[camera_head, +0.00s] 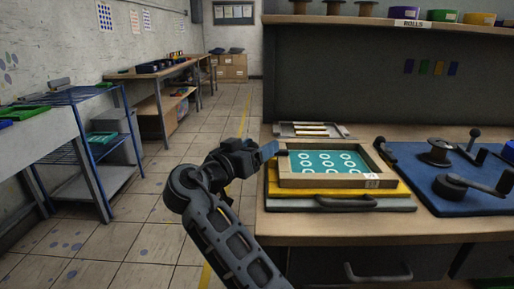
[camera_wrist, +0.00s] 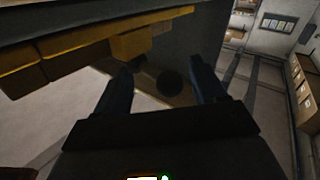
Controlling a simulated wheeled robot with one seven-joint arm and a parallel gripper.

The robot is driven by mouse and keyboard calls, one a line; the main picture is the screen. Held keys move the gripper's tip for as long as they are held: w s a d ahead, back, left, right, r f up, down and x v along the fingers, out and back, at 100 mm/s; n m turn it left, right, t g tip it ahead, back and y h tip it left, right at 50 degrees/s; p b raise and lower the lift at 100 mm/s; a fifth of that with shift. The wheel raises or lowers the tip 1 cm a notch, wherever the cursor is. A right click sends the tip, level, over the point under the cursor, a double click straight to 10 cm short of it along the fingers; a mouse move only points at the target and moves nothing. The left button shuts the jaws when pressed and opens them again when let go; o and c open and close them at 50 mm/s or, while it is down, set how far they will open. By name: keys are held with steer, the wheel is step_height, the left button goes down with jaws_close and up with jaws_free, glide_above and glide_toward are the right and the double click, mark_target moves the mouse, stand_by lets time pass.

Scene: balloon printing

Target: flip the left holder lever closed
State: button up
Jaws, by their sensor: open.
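A wooden-framed screen (camera_head: 372,158) with a teal printed sheet (camera_head: 328,163) of white rings lies on a yellow board (camera_head: 335,192) at the table's left side. My gripper (camera_head: 271,150) is at the left edge of this frame, its fingers pointing right towards it. A small dark part (camera_head: 283,153), perhaps the left holder lever, shows just beyond the fingertips. In the wrist view my gripper (camera_wrist: 162,85) is open. A dark round knob (camera_wrist: 169,84) appears between its fingers, apart from both. The lever's hinge and exact angle cannot be made out.
A rack (camera_head: 312,130) lies behind the frame. A blue mat (camera_head: 440,180) with spools and a crank stands to the right. The floor (camera_head: 165,210) left of the table is clear.

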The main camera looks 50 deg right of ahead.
steer(key=a, duration=0.7)
steer(key=shift+s+a, duration=0.2)
steer(key=shift+a, duration=0.2)
steer(key=shift+a, duration=0.1)
